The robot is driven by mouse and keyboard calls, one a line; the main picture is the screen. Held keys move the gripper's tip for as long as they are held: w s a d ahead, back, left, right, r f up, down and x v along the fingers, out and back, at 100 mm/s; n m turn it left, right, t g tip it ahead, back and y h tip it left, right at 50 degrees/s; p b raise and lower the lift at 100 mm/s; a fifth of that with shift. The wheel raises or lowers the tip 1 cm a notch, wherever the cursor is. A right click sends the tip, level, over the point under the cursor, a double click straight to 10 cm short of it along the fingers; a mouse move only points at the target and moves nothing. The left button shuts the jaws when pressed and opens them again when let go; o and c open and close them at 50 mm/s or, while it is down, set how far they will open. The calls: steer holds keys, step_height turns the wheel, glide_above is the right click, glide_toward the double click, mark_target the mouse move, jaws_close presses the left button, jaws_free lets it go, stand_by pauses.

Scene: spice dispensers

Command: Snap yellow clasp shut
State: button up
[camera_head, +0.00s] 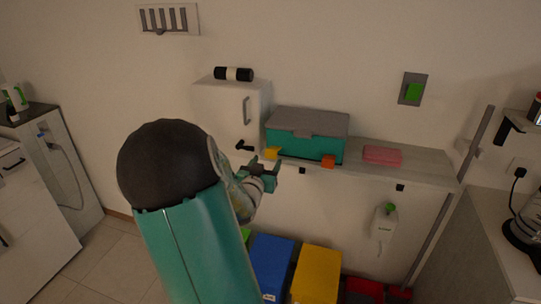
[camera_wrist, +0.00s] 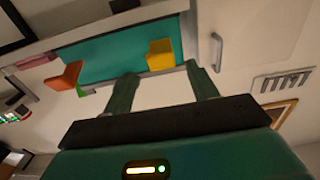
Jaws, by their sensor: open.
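A teal toolbox (camera_head: 315,146) with a grey lid (camera_head: 308,123) sits on the shelf, and the lid is down on it. The yellow clasp (camera_head: 272,153) is at the left end of its front and seems to stick outward. The orange clasp (camera_head: 328,161) is towards the right end and also projects. In the wrist view, which appears turned over, the yellow clasp (camera_wrist: 160,55) shows just beyond my fingertips, between them. The orange clasp (camera_wrist: 66,76) is at the left there. My gripper (camera_head: 268,165) is open and empty in front of the yellow clasp; contact cannot be told.
A white cabinet (camera_head: 229,107) with a handle stands left of the toolbox. A pink block (camera_head: 382,155) lies on the shelf (camera_head: 425,165) to the right. Blue (camera_head: 272,268) and yellow bins (camera_head: 317,275) stand below. A dispenser (camera_head: 383,222) hangs under the shelf.

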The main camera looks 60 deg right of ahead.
mark_target(270, 155)
steer(key=d, duration=0.3)
steer(key=w+d, duration=0.1)
steer(key=d, duration=0.1)
steer(key=shift+d, duration=0.25)
jaws_close()
